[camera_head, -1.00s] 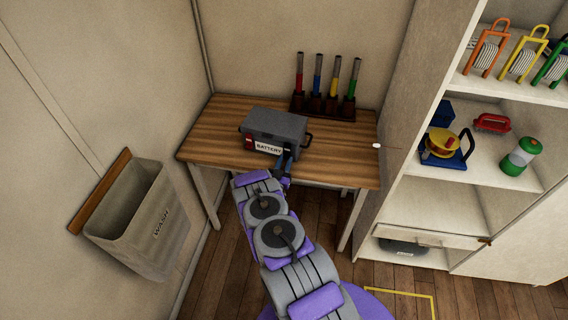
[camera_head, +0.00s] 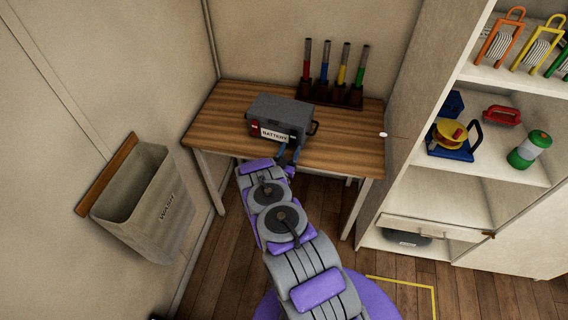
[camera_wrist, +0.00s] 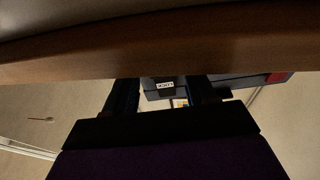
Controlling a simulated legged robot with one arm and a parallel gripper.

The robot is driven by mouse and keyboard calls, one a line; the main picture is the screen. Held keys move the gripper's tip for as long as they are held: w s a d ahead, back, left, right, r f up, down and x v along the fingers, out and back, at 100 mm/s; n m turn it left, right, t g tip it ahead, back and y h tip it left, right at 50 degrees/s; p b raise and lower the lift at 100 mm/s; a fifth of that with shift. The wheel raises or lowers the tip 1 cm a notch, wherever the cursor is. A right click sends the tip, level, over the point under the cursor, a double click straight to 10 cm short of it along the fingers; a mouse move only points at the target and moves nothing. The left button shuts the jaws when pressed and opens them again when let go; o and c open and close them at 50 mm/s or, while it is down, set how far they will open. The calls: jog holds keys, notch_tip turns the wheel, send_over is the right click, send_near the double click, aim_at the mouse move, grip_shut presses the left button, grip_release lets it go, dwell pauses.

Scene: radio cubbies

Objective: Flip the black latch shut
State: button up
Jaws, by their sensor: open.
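The grey box labelled BATTERY (camera_head: 282,112) stands on the wooden table (camera_head: 215,128). A red latch (camera_head: 254,127) shows at the left of its front. The black latch cannot be made out clearly; the right part of the front is dark and close behind my fingers. My gripper (camera_head: 289,154) is open and empty at the box's front right, near the table's front edge. In the wrist view, its two dark fingers (camera_wrist: 163,97) stand apart, with an upside-down LOCK label (camera_wrist: 165,86) on the box seen between them. Contact cannot be told.
A dark rack (camera_head: 342,94) with several coloured-handled tools stands behind the box. The table's edge (camera_wrist: 160,45) fills the upper wrist view, close by. A WASH bin (camera_head: 137,190) hangs on the left wall. Shelves (camera_head: 480,165) stand at the right. The table's left part is clear.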

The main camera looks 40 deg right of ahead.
jog(key=p+v, duration=0.2)
jog(key=v, duration=1.5)
jog(key=shift+p, duration=0.3)
jog(key=shift+w, duration=0.2)
